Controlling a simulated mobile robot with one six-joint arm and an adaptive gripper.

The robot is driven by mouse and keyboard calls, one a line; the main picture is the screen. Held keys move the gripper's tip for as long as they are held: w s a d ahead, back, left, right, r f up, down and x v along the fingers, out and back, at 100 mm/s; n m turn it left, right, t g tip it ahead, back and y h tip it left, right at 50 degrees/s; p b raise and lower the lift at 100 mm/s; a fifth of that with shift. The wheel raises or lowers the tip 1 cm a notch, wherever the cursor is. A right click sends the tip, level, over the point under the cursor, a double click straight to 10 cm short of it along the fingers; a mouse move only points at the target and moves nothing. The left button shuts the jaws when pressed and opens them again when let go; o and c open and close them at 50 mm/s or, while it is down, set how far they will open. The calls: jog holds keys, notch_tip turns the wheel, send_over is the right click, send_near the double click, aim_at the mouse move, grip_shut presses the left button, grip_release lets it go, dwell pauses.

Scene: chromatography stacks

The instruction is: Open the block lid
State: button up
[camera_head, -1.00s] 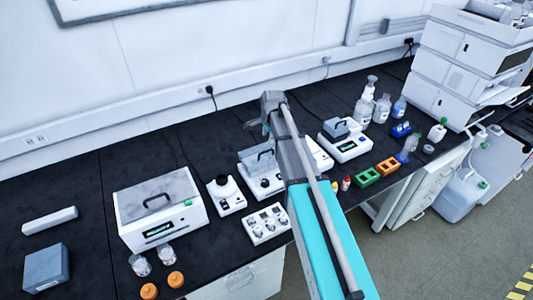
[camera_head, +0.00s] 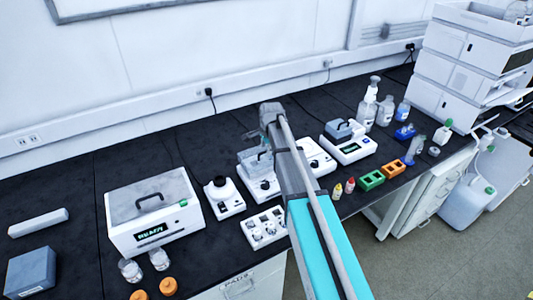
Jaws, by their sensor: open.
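Several devices with grey tops stand on the black bench, and I cannot tell for certain which top is the block lid. A small grey lid with a dark handle (camera_head: 338,129) sits closed on a white unit with a green display (camera_head: 352,151), right of my arm. Another white unit with a grey block-like top (camera_head: 255,159) stands just left of my arm. My gripper (camera_head: 252,135) is open and appears empty, above and behind that left unit. My wrist and arm partly hide its fingers and the units near it.
A large white box (camera_head: 155,237) with a grey handled lid (camera_head: 150,200) stands at the left. A white vial rack (camera_head: 265,227), green rack (camera_head: 371,180), orange rack (camera_head: 392,168) and several bottles (camera_head: 385,110) crowd the bench.

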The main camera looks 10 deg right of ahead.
jog(key=shift+f, duration=0.4)
jog(key=shift+c, duration=0.3)
grip_shut()
jog(key=shift+w, duration=0.1)
